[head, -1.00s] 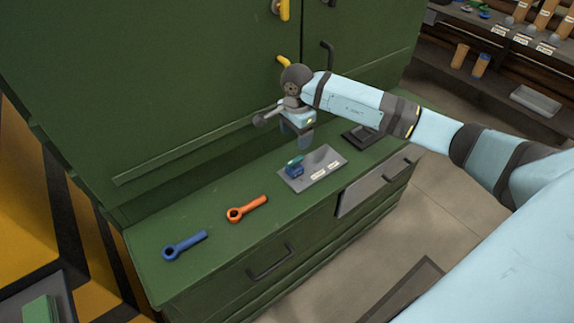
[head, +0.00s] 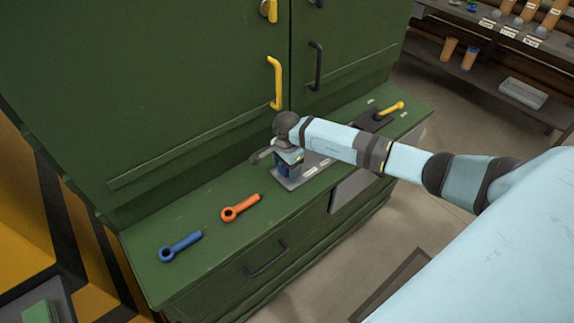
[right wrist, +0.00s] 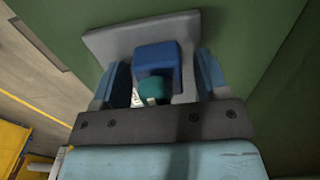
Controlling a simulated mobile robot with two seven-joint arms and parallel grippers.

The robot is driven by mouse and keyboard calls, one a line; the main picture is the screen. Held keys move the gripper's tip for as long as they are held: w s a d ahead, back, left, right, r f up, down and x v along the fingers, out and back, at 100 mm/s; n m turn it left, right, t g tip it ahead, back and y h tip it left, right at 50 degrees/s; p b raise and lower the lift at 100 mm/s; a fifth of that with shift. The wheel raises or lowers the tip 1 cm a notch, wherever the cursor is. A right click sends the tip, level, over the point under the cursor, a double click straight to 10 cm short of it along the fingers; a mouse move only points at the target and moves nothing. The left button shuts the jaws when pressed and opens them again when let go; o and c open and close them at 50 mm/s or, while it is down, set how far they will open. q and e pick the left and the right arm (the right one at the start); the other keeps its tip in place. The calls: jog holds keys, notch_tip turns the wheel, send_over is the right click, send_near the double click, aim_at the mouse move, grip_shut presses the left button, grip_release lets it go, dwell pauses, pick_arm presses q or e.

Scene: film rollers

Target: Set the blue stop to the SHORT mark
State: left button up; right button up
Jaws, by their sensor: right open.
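The blue stop (right wrist: 157,57) is a blue block with a teal knob (right wrist: 155,88), on a grey plate (right wrist: 105,42). In the right wrist view it sits between the two blue-grey fingers of my open right gripper (right wrist: 163,66). Narrow gaps seem to show on both sides of the block. In the head view my right gripper (head: 287,167) is low over the left end of the plate (head: 296,184) and mostly covers the stop. Two white labels (head: 310,170) show on the plate, too small to read. My left gripper is not in view.
A blue ring-ended tool (head: 180,246) and an orange one (head: 240,207) lie left on the green bench. A yellow-handled lever (head: 389,111) on a dark base is at the right. Green cabinet doors with a yellow handle (head: 275,83) rise behind.

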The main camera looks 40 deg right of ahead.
grip_shut()
jog(key=d+b, duration=0.2)
jog(key=d, duration=0.1)
jog(key=d+b, duration=0.1)
jog(key=d, duration=0.1)
jog(key=shift+w+d+f, duration=0.1)
jog(key=shift+w+d, duration=0.15)
grip_release()
notch_tip(320, 180, up, 14)
jog(key=b, duration=0.1)
jog(key=shift+b, duration=0.3)
